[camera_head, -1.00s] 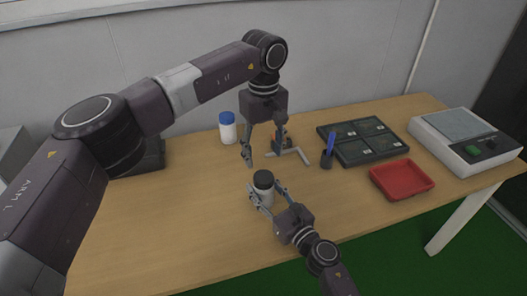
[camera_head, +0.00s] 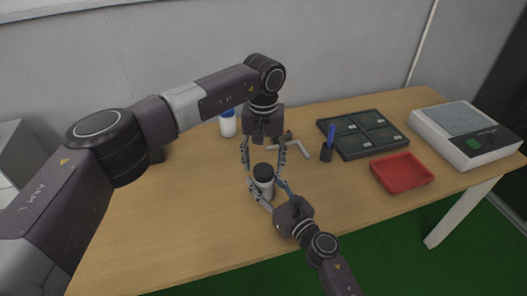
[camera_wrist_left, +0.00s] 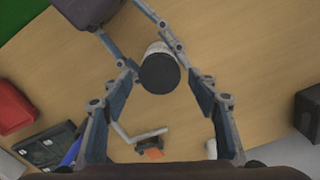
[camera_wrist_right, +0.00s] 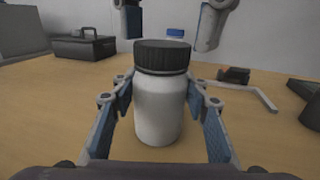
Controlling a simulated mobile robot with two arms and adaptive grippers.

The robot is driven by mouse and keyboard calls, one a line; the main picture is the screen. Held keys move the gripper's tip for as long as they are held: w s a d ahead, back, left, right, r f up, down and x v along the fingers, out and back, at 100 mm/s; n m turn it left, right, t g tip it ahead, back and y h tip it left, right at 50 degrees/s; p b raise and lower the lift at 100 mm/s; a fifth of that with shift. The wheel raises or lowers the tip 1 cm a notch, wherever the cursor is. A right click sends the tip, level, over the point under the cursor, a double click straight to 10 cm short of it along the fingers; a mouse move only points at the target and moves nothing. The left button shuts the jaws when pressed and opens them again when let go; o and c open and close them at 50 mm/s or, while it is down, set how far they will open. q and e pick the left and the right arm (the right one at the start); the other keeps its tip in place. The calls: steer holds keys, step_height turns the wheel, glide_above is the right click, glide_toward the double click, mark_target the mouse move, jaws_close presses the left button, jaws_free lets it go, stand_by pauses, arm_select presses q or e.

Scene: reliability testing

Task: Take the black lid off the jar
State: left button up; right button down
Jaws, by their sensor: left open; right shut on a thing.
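The white jar (camera_head: 264,189) stands upright on the table with its ribbed black lid (camera_head: 263,170) on top. My right gripper (camera_head: 265,184) is shut on the jar's white body. The right wrist view shows the jar (camera_wrist_right: 160,108) between its fingers and the lid (camera_wrist_right: 162,56) above them. My left gripper (camera_head: 264,163) points down over the jar, open, with its fingers spread on either side of the lid. The left wrist view shows the lid (camera_wrist_left: 159,73) from above, between and beyond the open fingers; I cannot see them touching it.
Behind are a blue-capped white bottle (camera_head: 228,125) and an L-shaped grey piece (camera_head: 300,149). To the right are a pen cup (camera_head: 326,154), a black compartment tray (camera_head: 342,147), a red tray (camera_head: 401,189) and a scale (camera_head: 465,148). A black toolbox (camera_wrist_right: 83,47) stands at the back. The table's front left is clear.

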arm_select(q)
steer(key=shift+f, duration=0.8)
steer(key=shift+c, duration=0.6)
